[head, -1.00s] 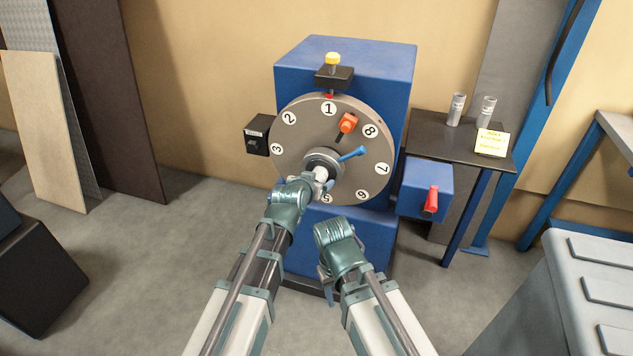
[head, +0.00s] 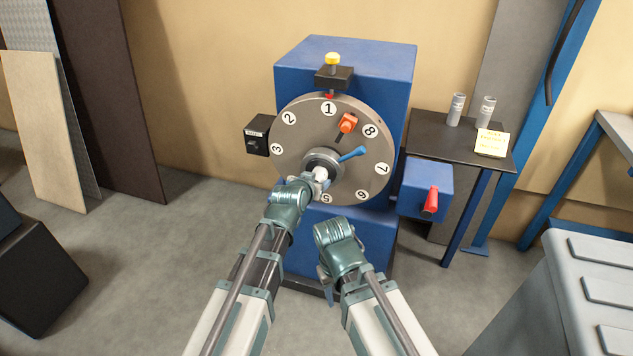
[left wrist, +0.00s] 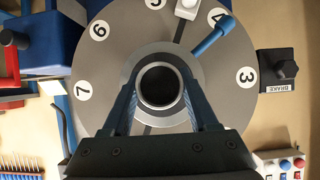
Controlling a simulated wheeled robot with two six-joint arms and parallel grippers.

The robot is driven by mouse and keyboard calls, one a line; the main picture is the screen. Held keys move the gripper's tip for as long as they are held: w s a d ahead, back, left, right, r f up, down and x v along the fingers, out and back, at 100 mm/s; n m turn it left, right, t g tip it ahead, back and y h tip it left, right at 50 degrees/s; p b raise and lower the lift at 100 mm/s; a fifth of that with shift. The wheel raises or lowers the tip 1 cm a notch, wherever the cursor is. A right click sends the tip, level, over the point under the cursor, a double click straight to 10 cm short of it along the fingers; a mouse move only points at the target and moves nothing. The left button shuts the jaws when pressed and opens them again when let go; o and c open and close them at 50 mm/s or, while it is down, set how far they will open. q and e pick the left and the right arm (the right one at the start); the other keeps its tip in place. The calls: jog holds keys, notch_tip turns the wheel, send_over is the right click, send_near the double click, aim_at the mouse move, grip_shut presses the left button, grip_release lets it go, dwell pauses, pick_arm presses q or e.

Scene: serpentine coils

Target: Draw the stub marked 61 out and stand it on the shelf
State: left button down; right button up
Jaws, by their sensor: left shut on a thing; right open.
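A short pale stub (head: 320,174) sticks out of the hub (head: 318,157) at the middle of the round grey numbered plate (head: 292,137). My left gripper (head: 319,182) is shut on it. In the left wrist view the stub's dark round end (left wrist: 157,86) lies between the blue fingers of my left gripper (left wrist: 158,88), with the hub ring around it. I cannot read a mark on it. My right gripper (head: 326,282) is open, low in front of the blue machine, apart from everything. A dark shelf-like table (head: 440,140) stands at the right.
Two grey marked cylinders (head: 486,110) and a yellow note (head: 491,143) are on the dark table; its front-left part is bare. A red handle (head: 431,200) juts from a blue box.

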pick_arm(q)
jog(key=s+a, duration=0.3)
jog(key=s, duration=0.7)
jog(key=shift+s+a, duration=0.2)
dwell(1.3)
jog(key=shift+r, duration=0.15)
dwell(0.4)
